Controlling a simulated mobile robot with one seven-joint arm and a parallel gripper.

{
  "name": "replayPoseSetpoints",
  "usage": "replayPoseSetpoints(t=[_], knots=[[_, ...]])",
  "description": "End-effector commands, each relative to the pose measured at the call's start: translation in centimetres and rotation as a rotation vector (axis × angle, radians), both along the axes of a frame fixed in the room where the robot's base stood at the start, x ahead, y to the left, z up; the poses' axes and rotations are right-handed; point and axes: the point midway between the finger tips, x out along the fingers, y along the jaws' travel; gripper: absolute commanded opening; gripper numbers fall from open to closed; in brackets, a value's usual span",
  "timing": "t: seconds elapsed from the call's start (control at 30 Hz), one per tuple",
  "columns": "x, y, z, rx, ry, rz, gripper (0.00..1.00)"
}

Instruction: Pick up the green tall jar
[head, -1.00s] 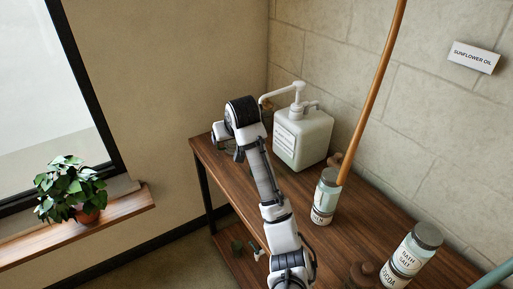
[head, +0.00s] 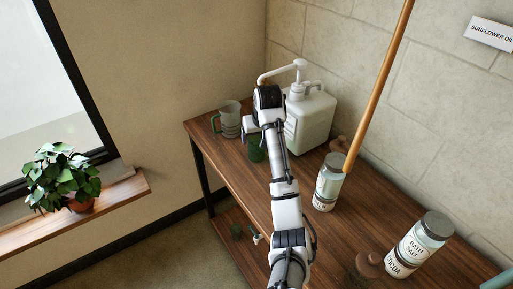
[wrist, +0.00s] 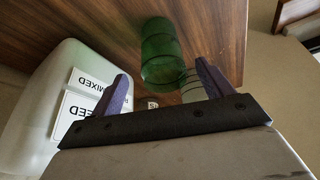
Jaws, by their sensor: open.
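The green tall jar (head: 256,150) stands on the wooden table near its left end, partly hidden by my arm in the head view. In the wrist view the green jar (wrist: 160,50) is translucent and lies ahead of my gripper (wrist: 161,76), roughly between the two dark fingers. The fingers are apart with nothing held. In the head view my gripper (head: 249,131) is by the jar's top, left of the white pump container (head: 312,120). I cannot tell whether a finger touches the jar.
The pump container also shows close on the left in the wrist view (wrist: 72,65). A labelled jar (head: 328,184), a bath salt jar (head: 420,244) and an orange pole (head: 381,85) are to the right.

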Motion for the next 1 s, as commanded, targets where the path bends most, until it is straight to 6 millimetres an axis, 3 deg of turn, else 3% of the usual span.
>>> replayPoseSetpoints(t=[0.33, 0.63, 1.0], knots=[[2.0, 0.9, -3.9, 0.000, 0.003, 0.000, 0.79], [2.2, 0.9, -4.5, 0.000, 0.000, 0.000, 0.79], [2.2, 0.9, -4.4, 0.000, 0.000, 0.000, 0.31]])
